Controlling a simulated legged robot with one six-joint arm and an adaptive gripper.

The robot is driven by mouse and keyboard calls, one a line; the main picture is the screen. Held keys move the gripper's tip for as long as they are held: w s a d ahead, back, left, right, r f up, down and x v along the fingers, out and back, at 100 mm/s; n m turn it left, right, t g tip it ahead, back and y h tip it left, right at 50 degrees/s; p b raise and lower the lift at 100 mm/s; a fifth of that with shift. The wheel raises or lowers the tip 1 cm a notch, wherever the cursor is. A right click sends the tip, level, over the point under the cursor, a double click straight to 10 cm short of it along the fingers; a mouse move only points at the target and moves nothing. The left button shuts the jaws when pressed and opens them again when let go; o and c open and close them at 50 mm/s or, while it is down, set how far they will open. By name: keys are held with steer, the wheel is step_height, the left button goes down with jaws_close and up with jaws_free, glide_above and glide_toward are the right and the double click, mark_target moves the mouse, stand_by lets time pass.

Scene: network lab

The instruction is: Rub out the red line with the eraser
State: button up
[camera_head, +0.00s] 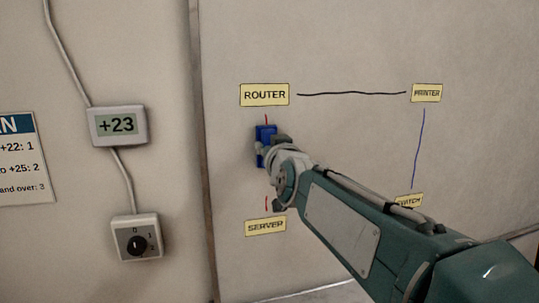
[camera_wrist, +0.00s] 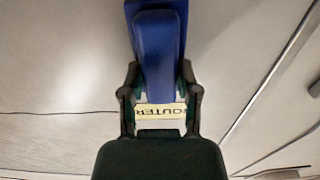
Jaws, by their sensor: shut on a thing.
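The blue eraser (camera_head: 264,133) is in my gripper (camera_head: 272,146), at the board just below the ROUTER label (camera_head: 264,95). In the wrist view the eraser (camera_wrist: 158,45) sits between both fingers of my gripper (camera_wrist: 159,88), which are shut on it. I cannot tell whether the eraser touches the board. The red line (camera_head: 267,202) shows as a short piece above the SERVER label (camera_head: 265,227) and another short piece between the ROUTER label and the eraser. The stretch between is hidden by the eraser, my gripper and arm.
A black line (camera_head: 350,94) runs from ROUTER to the PRINTER label (camera_head: 426,93). Left of the board are a +23 display (camera_head: 117,125), a dial (camera_head: 137,245) and a sign (camera_head: 20,160).

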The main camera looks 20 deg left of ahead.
mark_target(266, 221)
steer(key=shift+r, duration=1.2)
steer(key=shift+f, duration=11.3)
steer(key=shift+v, duration=2.95)
steer(key=shift+v, duration=1.5)
steer(key=shift+a+r, duration=0.1)
